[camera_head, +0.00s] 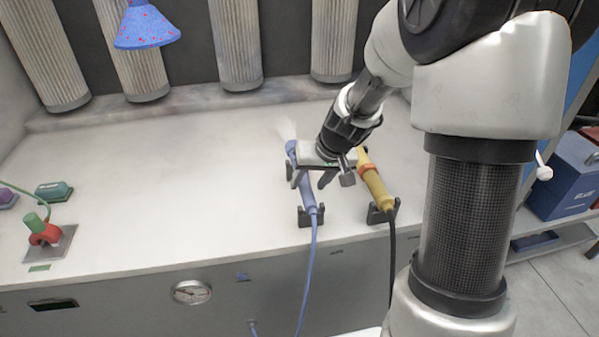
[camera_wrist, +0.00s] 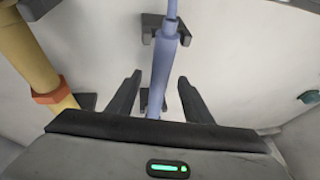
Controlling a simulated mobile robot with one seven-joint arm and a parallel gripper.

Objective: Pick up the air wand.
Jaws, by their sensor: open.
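The blue wand (camera_head: 309,196), which I take as the air wand, lies on dark holders (camera_head: 304,219) on the pale bench. A blue hose runs from its near end over the front edge, and a faint pale haze shows at its far end. My gripper (camera_head: 311,180) is over the wand's middle, partly hiding it. In the wrist view the wand (camera_wrist: 164,62) runs between the two open fingers of my gripper (camera_wrist: 160,80), with a gap on each side. I cannot tell how far above the wand the fingertips are.
A yellow wand (camera_head: 375,185) with an orange band and black cord lies close on the right in its own holder (camera_head: 382,212). A red and green fixture (camera_head: 43,232) stands far left. The bench middle is clear. A blue hood (camera_head: 146,27) hangs above left.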

